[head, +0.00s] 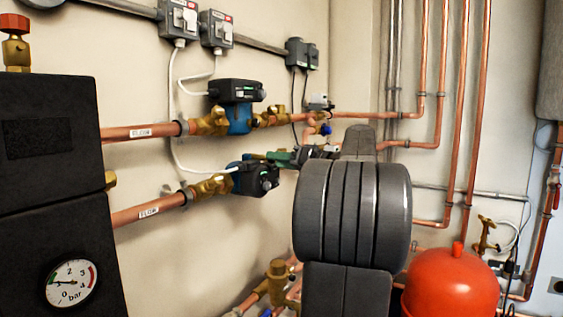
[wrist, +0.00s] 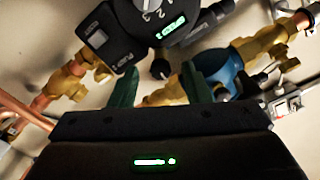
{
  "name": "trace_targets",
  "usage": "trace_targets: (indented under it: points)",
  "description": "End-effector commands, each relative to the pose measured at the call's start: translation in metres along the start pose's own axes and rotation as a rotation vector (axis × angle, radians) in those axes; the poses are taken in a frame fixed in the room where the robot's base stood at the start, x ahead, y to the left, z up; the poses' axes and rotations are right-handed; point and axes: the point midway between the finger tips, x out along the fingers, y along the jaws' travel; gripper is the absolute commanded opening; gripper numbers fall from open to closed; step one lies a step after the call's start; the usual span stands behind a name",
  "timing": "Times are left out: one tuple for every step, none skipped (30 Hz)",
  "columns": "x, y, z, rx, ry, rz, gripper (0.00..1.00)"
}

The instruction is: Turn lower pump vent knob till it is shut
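The lower pump (head: 255,178), a dark head on a blue body, sits on the lower copper pipe in the head view. Its dark head (wrist: 120,35) with a dial and green display fills the top of the wrist view. A small black knob (wrist: 160,68), apparently the vent knob, shows below the dial. My gripper (wrist: 157,72) is open, its green fingers apart with the knob seen between their tips and gaps on both sides. Its depth relative to the tips is unclear. In the head view my gripper (head: 268,157) is beside the pump's upper right, partly hidden by my arm.
The upper pump (head: 237,105) sits on the pipe above. A black casing (head: 50,130) with a pressure gauge (head: 71,284) stands at left. A red vessel (head: 452,285) stands at lower right. Copper pipes (head: 455,110) run up the right wall.

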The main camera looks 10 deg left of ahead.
Motion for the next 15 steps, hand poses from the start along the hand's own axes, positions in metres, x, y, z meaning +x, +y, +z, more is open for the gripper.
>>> trace_targets:
  points:
    - [0.0,0.0,0.0,0.0,0.0,0.0,0.43]
    - [0.0,0.0,0.0,0.0,0.0,0.0,0.43]
    - [0.0,0.0,0.0,0.0,0.001,0.0,0.43]
    - [0.0,0.0,0.0,0.0,0.001,0.0,0.43]
    - [0.0,0.0,0.0,0.0,0.001,0.0,0.43]
    - [0.0,0.0,-0.001,0.0,0.001,0.0,0.43]
    - [-0.001,0.0,-0.001,0.0,0.001,0.0,0.43]
    - [-0.002,0.0,-0.001,0.0,0.001,0.0,0.43]
    - [-0.005,0.0,-0.001,0.001,0.002,0.001,0.43]
    - [-0.008,0.0,-0.001,0.001,0.002,0.002,0.43]
    - [-0.011,0.0,-0.002,0.001,0.003,0.003,0.43]
    - [-0.017,0.0,-0.002,0.002,0.002,0.003,0.43]
    - [-0.022,0.0,-0.002,0.002,0.003,0.003,0.43]
    - [-0.028,0.0,-0.003,0.001,0.004,0.005,0.43]
    - [-0.036,0.0,-0.003,0.001,0.003,0.004,0.43]
